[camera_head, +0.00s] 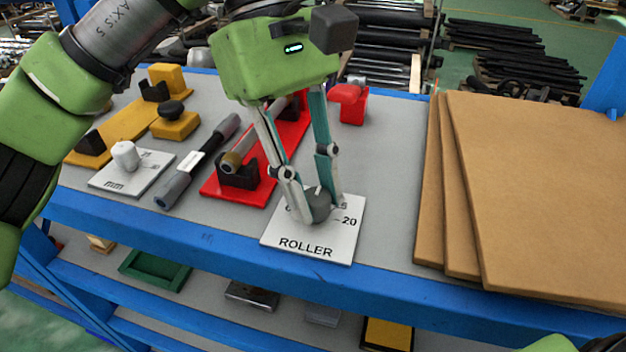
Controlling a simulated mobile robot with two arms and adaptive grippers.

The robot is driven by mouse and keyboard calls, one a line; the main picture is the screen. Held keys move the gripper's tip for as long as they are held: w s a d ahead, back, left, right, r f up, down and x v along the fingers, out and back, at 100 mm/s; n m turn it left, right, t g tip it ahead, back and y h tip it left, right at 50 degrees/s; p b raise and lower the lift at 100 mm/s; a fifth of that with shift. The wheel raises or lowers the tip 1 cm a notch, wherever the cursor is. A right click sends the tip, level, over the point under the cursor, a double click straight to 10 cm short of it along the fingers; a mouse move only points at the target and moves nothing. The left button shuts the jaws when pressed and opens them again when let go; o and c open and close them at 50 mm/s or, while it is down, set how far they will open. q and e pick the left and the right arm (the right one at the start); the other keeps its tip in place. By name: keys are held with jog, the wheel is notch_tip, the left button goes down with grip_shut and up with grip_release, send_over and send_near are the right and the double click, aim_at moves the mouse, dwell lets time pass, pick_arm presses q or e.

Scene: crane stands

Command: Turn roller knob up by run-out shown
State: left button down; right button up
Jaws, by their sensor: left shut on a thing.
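The roller knob (318,207) is a dark grey round knob on a white plate marked ROLLER (341,242). The number 20 shows to its right; other marks are partly hidden by the fingers. My left gripper (321,202) reaches down from above and is shut on the roller knob, one finger on each side. A second white plate marked mm (137,182) at the left carries a white knob (125,155). A red stand (252,190) with black supports holds a roller behind my gripper.
A grey and black roller (199,161) lies left of the red stand. Yellow stands (128,127) are at the back left, and a red block (348,103) is behind the gripper. Brown boards (535,190) fill the right. The blue bench edge (200,243) runs along the front.

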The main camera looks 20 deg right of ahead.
pick_arm(q)
jog(key=shift+r, duration=0.1)
jog(key=c, duration=1.8)
grip_release()
jog(key=shift+v, duration=6)
jog(key=shift+a, duration=0.1)
